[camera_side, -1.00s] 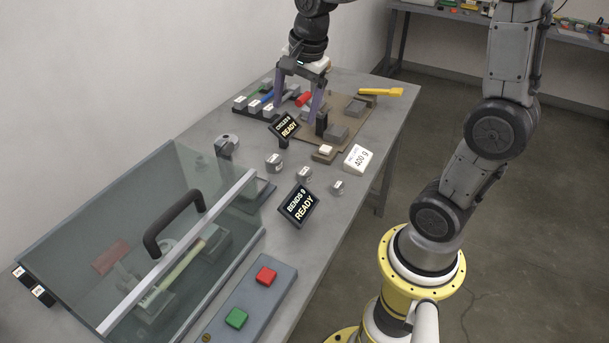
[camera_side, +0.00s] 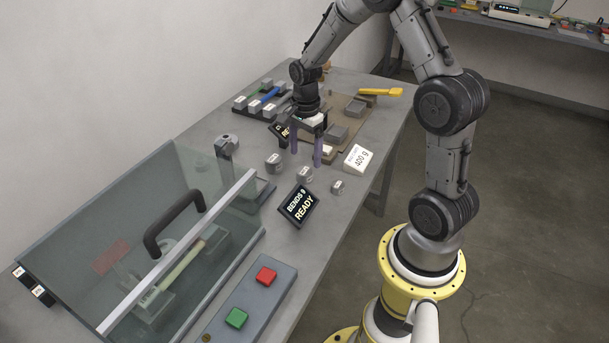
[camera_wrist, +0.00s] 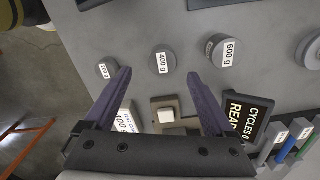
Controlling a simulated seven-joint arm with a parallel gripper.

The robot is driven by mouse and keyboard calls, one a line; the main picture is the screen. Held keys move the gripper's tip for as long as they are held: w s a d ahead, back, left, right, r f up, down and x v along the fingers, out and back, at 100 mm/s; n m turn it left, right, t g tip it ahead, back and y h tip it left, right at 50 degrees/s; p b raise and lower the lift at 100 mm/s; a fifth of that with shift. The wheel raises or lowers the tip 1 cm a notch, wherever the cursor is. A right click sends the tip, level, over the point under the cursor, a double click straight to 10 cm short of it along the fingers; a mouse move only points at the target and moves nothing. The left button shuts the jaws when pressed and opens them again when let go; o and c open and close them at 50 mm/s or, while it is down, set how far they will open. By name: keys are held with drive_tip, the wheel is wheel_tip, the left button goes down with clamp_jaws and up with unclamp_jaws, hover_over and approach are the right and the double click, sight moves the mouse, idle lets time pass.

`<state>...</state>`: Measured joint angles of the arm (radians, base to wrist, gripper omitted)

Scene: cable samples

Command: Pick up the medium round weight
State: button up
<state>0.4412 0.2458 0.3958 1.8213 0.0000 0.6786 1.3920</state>
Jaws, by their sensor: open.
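Three grey round weights stand in a row on the grey table. The medium weight (camera_side: 304,175) is the middle one, and its label reads 400 g in the wrist view (camera_wrist: 163,61). The large weight (camera_side: 273,163), labelled 600 g, is to its left. The small weight (camera_side: 337,187) is to its right. My gripper (camera_side: 305,161) is open and empty, pointing down, just behind the medium weight in the side view. In the wrist view the medium weight appears just beyond and between my two purple fingertips (camera_wrist: 160,76).
A white card reading 400 g (camera_side: 357,158) lies right of my gripper. A black BENDS display (camera_side: 298,206) stands in front of the weights. The CYCLES display (camera_wrist: 242,115) is close to one finger. A glass-covered fixture (camera_side: 120,230) fills the left front.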

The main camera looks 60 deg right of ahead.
sight(304, 170)
drive_tip(key=shift+w+f, duration=0.2)
drive_tip(key=shift+f, duration=2.55)
clamp_jaws()
drive_tip(key=shift+d, duration=0.1)
